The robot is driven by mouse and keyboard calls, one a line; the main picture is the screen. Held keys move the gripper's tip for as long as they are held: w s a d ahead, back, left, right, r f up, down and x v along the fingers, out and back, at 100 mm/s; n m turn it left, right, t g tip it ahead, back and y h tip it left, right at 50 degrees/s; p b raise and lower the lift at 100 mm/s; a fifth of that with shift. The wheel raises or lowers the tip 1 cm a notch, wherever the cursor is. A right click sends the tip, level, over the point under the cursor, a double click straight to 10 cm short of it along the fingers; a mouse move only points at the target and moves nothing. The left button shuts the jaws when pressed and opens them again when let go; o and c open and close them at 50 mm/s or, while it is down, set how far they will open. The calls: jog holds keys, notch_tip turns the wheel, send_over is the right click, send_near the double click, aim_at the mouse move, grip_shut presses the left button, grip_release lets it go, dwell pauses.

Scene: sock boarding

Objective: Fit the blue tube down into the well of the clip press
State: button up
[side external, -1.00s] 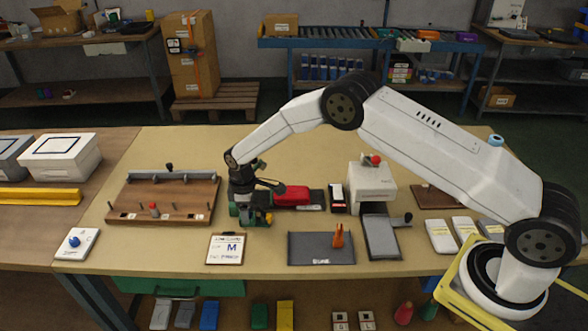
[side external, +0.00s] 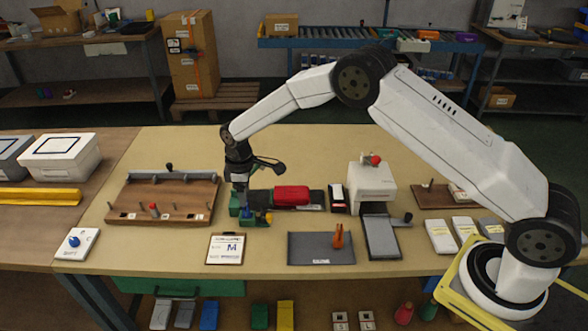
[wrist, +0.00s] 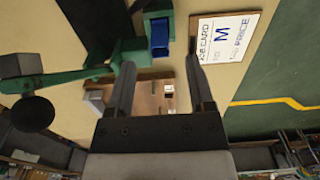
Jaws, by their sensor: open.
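The clip press (side external: 256,222) is a green device on the table, left of a dark board with a red piece. It also shows in the wrist view (wrist: 129,76). The blue tube (wrist: 160,36) shows in the wrist view as a blue block within the press's green frame. I cannot tell how deep it sits, and it is hardly visible from the side. My gripper (wrist: 160,62) points down over the press, open, with nothing held between its fingers. In the side view my gripper (side external: 239,188) partly hides the back of the press.
A green lever with a black ball (wrist: 33,114) reaches close to my gripper. The red piece (side external: 291,195) lies right of the press. A size card (side external: 225,249) lies in front, a wooden pegged board (side external: 180,194) left. The tabletop behind the press is clear.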

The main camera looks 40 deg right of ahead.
jog(key=shift+r, duration=0.65)
jog(key=shift+r, duration=0.1)
jog(key=shift+s+d+r, duration=0.15)
jog(key=shift+s, duration=0.05)
jog(key=s+d+r+m+t, duration=0.1)
jog(key=s+d+r+m, duration=0.1)
jog(key=s, duration=0.7)
jog(key=s+d+r+m, duration=0.3)
jog(key=s+r+m, duration=0.1)
jog(key=s, duration=0.5)
jog(key=s+d+r+m+t, duration=0.1)
jog(key=s+d+r+m, duration=0.2)
jog(key=s, duration=0.7)
jog(key=shift+d+r+t, duration=0.25)
jog(key=shift+r+t, duration=0.05)
jog(key=shift+r, duration=0.05)
jog(key=shift+c, duration=0.5)
